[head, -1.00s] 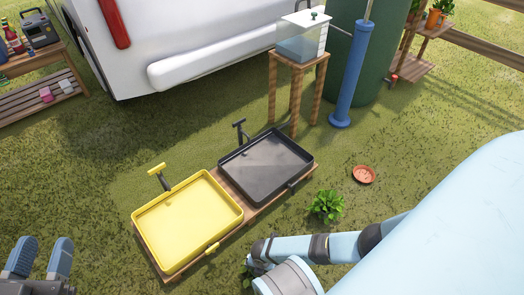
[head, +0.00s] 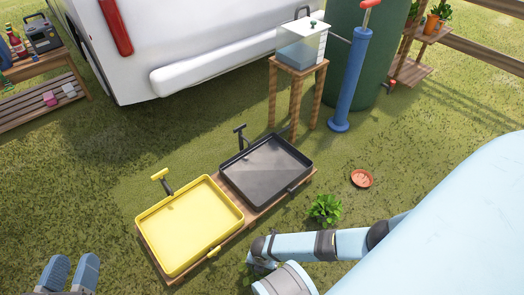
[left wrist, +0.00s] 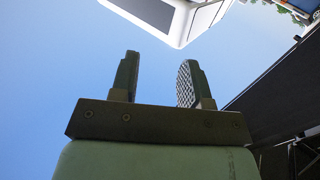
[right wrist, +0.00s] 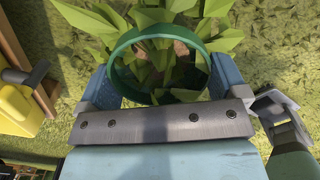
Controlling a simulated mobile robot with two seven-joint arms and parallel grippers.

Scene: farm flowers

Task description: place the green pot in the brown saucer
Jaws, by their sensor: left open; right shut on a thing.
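The green pot (right wrist: 117,58) shows in the right wrist view as a green rim around a leafy plant. My right gripper (right wrist: 162,68) is shut on it, with a finger on either side. In the head view my arm hides most of this grip. The brown saucer (head: 362,179) is a small, round, reddish-brown dish on the grass, right of the black tray. It looks empty and is apart from the pot. My left gripper (head: 70,268) is open at the lower left of the head view. In the left wrist view its fingers (left wrist: 160,65) are apart with nothing between them.
A yellow tray (head: 190,222) and a black tray (head: 266,170) sit on a low wooden stand. A leafy plant (head: 325,208) is between my right arm and the saucer. A blue pump (head: 350,85) and a wooden stand with a tank (head: 302,47) stand behind.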

